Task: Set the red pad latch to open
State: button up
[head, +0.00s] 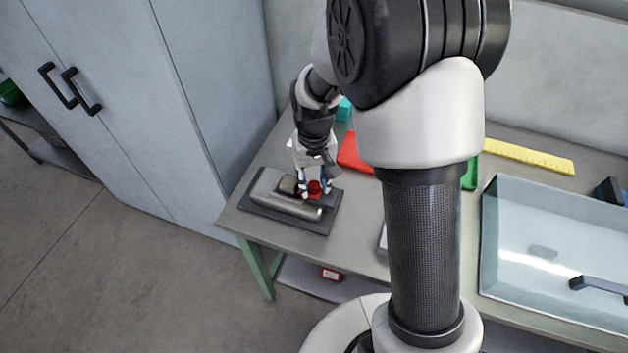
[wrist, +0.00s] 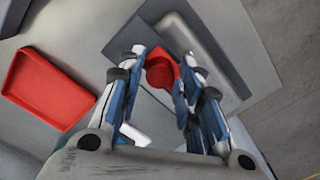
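The red pad latch (head: 315,188) is a small red part on the grey reel labeller (head: 286,206), which sits on a dark base plate (head: 318,225) near the left end of the table. In the wrist view the latch (wrist: 160,72) shows a round red face with a red strip beside it. My gripper (head: 315,183) points down over the labeller, its fingertips on either side of the latch. In the wrist view my gripper (wrist: 166,60) has its blue-padded fingers apart with the latch between them. The fingers look open; any contact is hard to make out. The latch's lower part is hidden.
A red tray (wrist: 45,85) lies on the table behind the labeller. A yellow ruler (head: 530,157) and a clear-topped case (head: 555,255) are to the right. A grey cabinet (head: 130,80) stands close on the left. A small red box (head: 331,274) is on the shelf below.

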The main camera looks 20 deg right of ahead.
jog(key=shift+c, duration=0.5)
grip_shut()
jog(key=shift+d, duration=0.1)
jog(key=s+d, duration=0.2)
jog(key=d, duration=0.1)
jog(key=shift+s, duration=0.1)
jog(key=shift+a, duration=0.15)
